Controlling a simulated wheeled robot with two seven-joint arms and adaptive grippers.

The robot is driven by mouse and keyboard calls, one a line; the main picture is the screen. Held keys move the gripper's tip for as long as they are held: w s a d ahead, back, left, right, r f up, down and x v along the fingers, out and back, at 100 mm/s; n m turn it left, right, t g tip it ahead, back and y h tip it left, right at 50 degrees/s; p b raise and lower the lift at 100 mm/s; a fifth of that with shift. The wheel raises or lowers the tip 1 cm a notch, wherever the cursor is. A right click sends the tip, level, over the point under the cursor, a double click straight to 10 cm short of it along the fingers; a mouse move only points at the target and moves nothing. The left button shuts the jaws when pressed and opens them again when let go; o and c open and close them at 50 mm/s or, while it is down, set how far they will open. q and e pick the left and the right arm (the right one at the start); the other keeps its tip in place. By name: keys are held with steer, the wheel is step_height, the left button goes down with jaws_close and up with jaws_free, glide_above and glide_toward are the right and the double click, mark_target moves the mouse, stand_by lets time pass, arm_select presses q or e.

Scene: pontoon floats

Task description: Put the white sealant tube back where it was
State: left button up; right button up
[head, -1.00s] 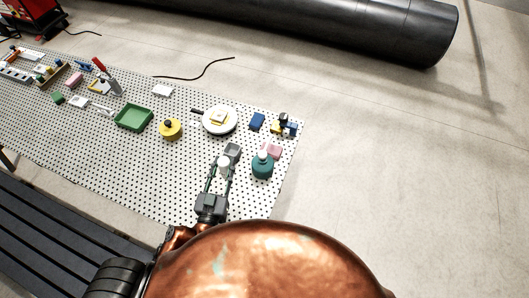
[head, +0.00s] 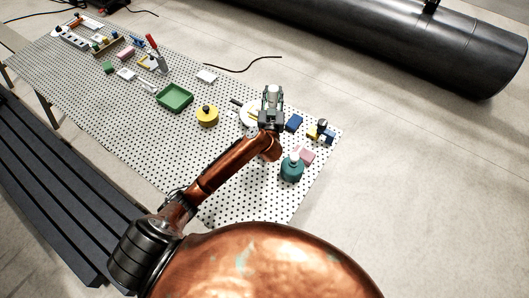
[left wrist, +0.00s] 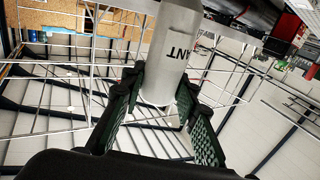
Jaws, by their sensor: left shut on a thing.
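The white sealant tube (left wrist: 175,50) fills the upper middle of the left wrist view, with dark lettering on its side. The green padded fingers of my left gripper (left wrist: 160,105) are shut on its lower part. In the head view my left gripper (head: 271,100) is over the right part of the perforated table, in front of a white round dish (head: 249,114) that it partly hides. The tube shows only as a small pale shape there. My right gripper is in neither view.
The perforated table (head: 225,190) has clear room at its front. A teal pump bottle (head: 291,168), pink block (head: 308,155), blue block (head: 294,123) and yellow-blue item (head: 321,131) stand at right. A yellow round object (head: 207,115) and green tray (head: 174,97) are left.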

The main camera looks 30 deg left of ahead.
arm_select(q)
steer(key=shift+s, duration=0.1)
steer(key=s+d+f+b, duration=0.2)
steer(key=s+f+b, duration=0.3)
steer(key=s+f, duration=0.7)
steer(key=shift+s+d+f, duration=0.2)
steer(key=shift+s+f, duration=0.1)
steer(key=shift+s, duration=0.25)
steer(key=o, duration=0.8)
steer(key=shift+f, duration=0.1)
steer(key=o, duration=0.3)
steer(key=shift+o, duration=0.2)
steer(key=shift+s, duration=0.1)
